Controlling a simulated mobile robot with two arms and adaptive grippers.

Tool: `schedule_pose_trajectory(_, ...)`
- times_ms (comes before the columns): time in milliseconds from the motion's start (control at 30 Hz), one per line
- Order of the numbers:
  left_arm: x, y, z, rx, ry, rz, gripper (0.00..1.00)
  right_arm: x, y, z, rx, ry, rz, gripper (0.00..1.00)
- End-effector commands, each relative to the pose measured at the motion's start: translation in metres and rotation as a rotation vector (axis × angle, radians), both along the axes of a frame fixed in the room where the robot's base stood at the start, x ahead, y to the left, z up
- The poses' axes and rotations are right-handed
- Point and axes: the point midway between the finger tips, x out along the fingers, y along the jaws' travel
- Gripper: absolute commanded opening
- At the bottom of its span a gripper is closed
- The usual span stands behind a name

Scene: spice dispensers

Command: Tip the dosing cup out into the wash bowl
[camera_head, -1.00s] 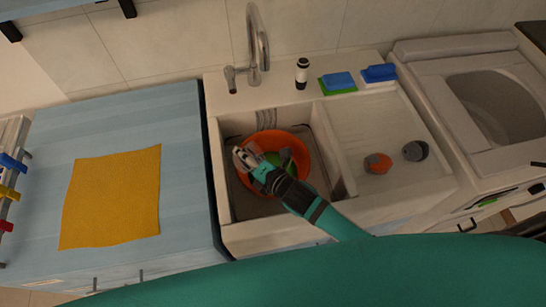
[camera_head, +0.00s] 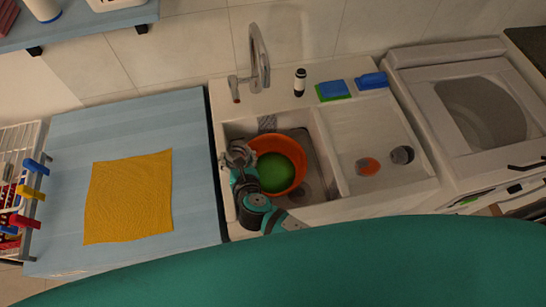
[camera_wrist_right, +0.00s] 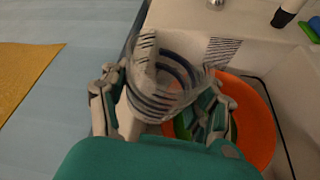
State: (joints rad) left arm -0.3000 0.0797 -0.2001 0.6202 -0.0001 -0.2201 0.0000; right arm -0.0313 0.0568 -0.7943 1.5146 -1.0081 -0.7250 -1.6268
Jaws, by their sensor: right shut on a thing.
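The orange wash bowl (camera_head: 296,155) sits in the sink basin, with something round and green (camera_head: 276,173) inside it. My right gripper (camera_head: 238,158) is at the left side of the bowl, near the basin's left wall. In the right wrist view its fingers (camera_wrist_right: 165,100) are shut on a greyish, see-through cup with dark bands (camera_wrist_right: 165,75), which I take for the dosing cup. The orange bowl (camera_wrist_right: 256,120) shows behind and to the right of it. I cannot tell whether the cup holds anything. My left gripper is not in view.
The tap (camera_head: 260,58) stands behind the basin. A dark-and-white bottle (camera_head: 299,82) and sponges (camera_head: 333,90) are on the sink's back ledge. An orange item (camera_head: 368,167) and a grey item (camera_head: 402,155) lie on the drainboard. A yellow cloth (camera_head: 130,197) covers part of the blue counter.

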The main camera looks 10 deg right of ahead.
Motion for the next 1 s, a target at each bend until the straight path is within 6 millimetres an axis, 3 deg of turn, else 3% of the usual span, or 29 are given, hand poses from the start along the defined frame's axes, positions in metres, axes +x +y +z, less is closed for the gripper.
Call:
schedule_pose_trajectory(67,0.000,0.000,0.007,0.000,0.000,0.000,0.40,-0.001,0.007,0.007,-0.077,-0.021,0.001,0.21)
schedule_pose_trajectory(300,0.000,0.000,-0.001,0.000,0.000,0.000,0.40,-0.003,0.016,-0.002,-0.233,-0.061,-0.001,0.21)
schedule_pose_trajectory(467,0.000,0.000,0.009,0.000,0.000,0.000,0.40,-0.004,0.018,0.007,-0.259,-0.069,0.000,0.21)
schedule_pose_trajectory(667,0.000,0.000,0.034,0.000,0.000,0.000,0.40,-0.004,0.017,0.031,-0.261,-0.069,0.000,0.21)
schedule_pose_trajectory(833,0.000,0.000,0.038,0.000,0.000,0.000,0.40,-0.004,0.017,0.046,-0.258,-0.068,-0.001,0.21)
schedule_pose_trajectory(1000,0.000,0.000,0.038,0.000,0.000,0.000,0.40,-0.004,0.017,0.047,-0.260,-0.067,0.000,0.21)
